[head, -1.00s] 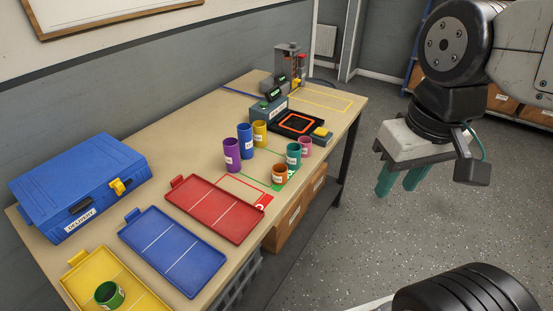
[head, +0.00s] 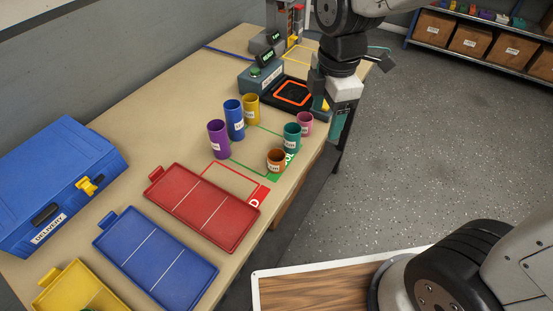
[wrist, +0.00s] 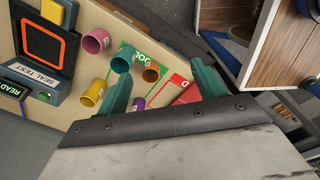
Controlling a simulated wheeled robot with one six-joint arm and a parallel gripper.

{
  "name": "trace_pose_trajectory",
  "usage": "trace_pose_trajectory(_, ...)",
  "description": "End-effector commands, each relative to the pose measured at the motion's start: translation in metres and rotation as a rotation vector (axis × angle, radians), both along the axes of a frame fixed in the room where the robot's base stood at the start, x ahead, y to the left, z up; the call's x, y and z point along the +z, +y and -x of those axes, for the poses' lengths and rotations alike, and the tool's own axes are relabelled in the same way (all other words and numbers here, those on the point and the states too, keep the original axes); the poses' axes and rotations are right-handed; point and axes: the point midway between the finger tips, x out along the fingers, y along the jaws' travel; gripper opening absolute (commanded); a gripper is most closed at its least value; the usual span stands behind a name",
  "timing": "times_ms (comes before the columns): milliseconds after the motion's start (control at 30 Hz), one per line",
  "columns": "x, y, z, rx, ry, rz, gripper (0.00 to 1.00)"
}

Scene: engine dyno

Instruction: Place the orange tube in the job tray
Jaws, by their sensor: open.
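The short orange tube (head: 276,161) stands upright on the bench, in front of the teal tube (head: 292,136). In the wrist view the orange tube (wrist: 152,74) shows its open top between my spread fingers, at a distance. My gripper (head: 328,108) is open and empty, above the bench's right edge near the pink tube (head: 305,124). Three trays lie on the bench: red (head: 204,208), blue (head: 155,257) and yellow (head: 68,287). I cannot tell from the pictures which is the job tray.
Purple (head: 218,140), blue (head: 234,120) and yellow (head: 251,109) tubes stand left of the orange one. The seal test station (head: 262,77) is behind them. A blue delivery case (head: 60,185) sits at the left. Open floor (head: 400,170) lies right of the bench.

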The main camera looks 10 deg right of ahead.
Motion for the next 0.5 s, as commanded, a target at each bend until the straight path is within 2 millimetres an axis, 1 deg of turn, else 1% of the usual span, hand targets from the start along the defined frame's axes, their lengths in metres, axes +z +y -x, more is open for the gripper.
trace_pose_trajectory(33,-0.019,0.018,-0.01,0.166,0.016,0.009,0.69)
trace_pose_trajectory(100,-0.039,0.039,-0.021,0.383,0.02,0.017,0.69)
trace_pose_trajectory(200,-0.065,0.064,-0.031,0.637,0.027,0.023,0.69)
trace_pose_trajectory(333,-0.088,0.085,-0.037,0.851,0.031,0.028,0.69)
trace_pose_trajectory(400,-0.095,0.091,-0.038,0.913,0.031,0.029,0.69)
trace_pose_trajectory(500,-0.105,0.094,-0.039,0.952,0.033,0.03,0.69)
